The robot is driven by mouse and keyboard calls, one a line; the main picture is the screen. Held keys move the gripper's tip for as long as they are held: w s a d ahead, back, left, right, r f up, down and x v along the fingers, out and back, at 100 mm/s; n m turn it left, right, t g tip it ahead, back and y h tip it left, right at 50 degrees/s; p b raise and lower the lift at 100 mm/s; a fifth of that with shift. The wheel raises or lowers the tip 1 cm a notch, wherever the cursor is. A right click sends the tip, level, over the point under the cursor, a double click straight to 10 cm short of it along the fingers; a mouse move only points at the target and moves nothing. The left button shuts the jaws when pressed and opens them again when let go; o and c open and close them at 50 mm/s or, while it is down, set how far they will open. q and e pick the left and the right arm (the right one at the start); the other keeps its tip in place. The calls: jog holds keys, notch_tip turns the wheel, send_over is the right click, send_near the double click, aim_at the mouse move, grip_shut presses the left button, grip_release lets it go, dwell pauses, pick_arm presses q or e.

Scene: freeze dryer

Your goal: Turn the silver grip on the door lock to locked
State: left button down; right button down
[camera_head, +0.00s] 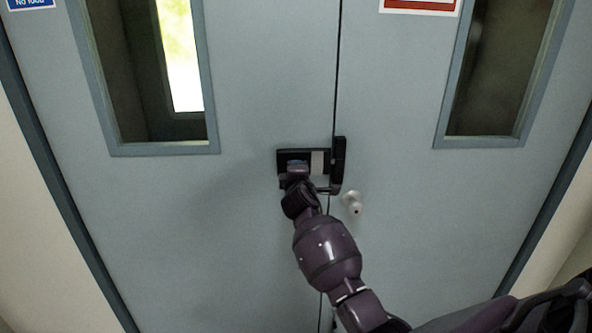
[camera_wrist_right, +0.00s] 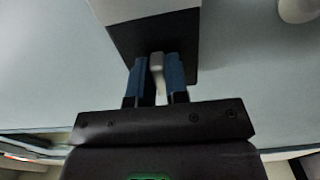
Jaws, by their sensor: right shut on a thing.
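The door lock (camera_head: 318,162) is a dark box with a light panel, fixed to the left door beside the seam between the two grey doors. My right gripper (camera_head: 296,168) reaches it from below and hides its lower left part in the head view. In the right wrist view, the blue fingertips of my right gripper (camera_wrist_right: 156,78) are on either side of the small silver grip (camera_wrist_right: 156,64), shut on it. The grip sticks out from the black face of the lock (camera_wrist_right: 180,50). The lock's marking cannot be read. My left gripper is not in view.
A round white knob (camera_head: 352,202) is on the right door (camera_head: 430,220), just right of the seam and below the lock. Both doors have narrow windows. The left door (camera_head: 150,220) is bare around the lock. The doors look shut.

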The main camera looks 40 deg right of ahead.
jog(key=shift+f, duration=0.1)
jog(key=c, duration=1.2)
grip_release()
jog(key=shift+o, duration=0.4)
jog(key=v, duration=1.1)
jog(key=shift+p, duration=0.45)
jog(key=shift+d, duration=0.1)
